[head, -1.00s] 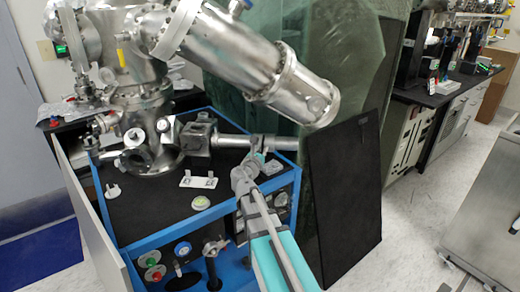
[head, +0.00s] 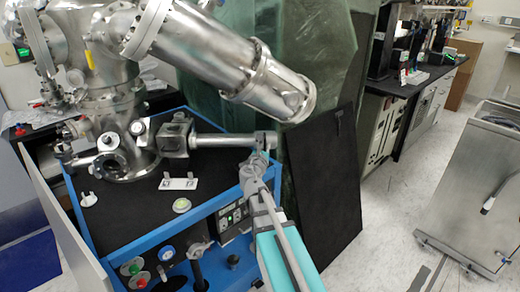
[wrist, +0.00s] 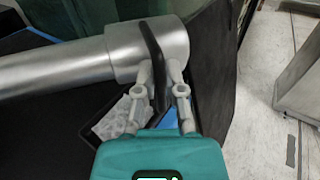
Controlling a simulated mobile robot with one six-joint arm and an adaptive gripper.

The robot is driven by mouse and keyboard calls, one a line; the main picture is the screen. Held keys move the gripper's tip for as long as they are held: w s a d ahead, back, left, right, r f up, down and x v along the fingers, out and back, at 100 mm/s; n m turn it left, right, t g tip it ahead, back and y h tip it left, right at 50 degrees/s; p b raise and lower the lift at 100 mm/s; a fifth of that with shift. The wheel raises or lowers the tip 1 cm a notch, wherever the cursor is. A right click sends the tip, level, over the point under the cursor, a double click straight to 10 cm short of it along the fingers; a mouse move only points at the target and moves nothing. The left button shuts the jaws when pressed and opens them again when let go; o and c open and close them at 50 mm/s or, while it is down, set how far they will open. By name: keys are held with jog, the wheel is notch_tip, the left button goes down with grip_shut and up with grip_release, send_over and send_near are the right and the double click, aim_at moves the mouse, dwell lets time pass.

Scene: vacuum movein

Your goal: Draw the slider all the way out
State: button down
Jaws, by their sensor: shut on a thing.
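A silver rod (head: 222,142) runs sideways from a metal block on the chamber, above the black top of the blue cart. Near its right end is a dark slider piece (head: 265,140). In the wrist view the slider shows as a dark upright strip (wrist: 152,45) across the thicker silver end of the rod (wrist: 120,52). My gripper (head: 258,157) reaches up from below. In the wrist view its two fingers (wrist: 159,76) stand on either side of the strip, shut on it. The far side of the slider is hidden.
The steel cylinder (head: 275,88) hangs above the rod. A black panel (head: 325,185) leans just right of my arm. The blue cart (head: 160,240) has knobs on its front.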

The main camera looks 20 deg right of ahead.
jog(key=shift+s, duration=0.1)
jog(key=c, duration=0.7)
grip_release()
jog(key=shift+a, duration=0.1)
jog(key=shift+v, duration=3.75)
